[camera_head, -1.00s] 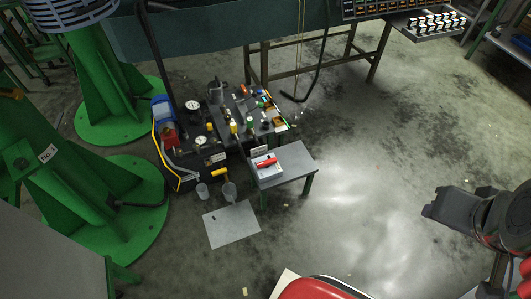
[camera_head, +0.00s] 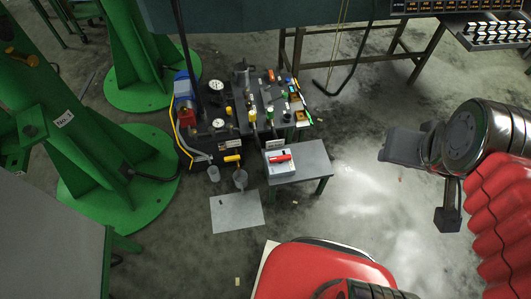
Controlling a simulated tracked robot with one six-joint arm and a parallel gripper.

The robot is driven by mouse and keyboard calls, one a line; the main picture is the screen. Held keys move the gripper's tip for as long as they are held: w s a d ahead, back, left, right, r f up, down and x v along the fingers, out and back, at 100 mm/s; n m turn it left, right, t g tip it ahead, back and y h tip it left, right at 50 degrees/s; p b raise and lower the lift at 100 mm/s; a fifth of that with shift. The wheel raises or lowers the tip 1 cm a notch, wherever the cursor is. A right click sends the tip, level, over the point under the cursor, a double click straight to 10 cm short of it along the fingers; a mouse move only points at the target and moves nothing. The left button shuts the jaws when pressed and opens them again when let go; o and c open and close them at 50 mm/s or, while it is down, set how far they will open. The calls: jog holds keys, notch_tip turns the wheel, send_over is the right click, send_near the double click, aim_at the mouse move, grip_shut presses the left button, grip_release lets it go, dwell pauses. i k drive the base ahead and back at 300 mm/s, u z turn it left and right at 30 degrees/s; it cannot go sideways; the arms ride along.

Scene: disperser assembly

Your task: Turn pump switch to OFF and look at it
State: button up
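The pump unit (camera_head: 222,150) is a dark assembly on the floor left of centre, with gauges, a blue motor, yellow tubing and small valves. In front of its right side a small grey table (camera_head: 312,160) bears a white box with a red switch handle (camera_head: 280,158). The handle lies roughly crosswise; its ON or OFF marking is too small to read. My gripper (camera_head: 404,147) is at the right, dark and seen from the side, apart from the table and switch. Its fingers are not clear enough to show their opening.
A grey sheet (camera_head: 237,212) lies on the floor in front of the pump. Green pedestals (camera_head: 105,185) stand at the left. A workbench with a control panel (camera_head: 440,5) is at the back. Open floor lies between the small table and my gripper.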

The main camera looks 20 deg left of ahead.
aim_at(280, 159)
jog(key=u, duration=0.45)
jog(key=i, duration=0.7)
jog(key=u, duration=0.4)
jog(key=k, duration=1.3)
jog(key=u, duration=0.7)
jog(key=i, duration=1.5)
jog(key=z, duration=0.1)
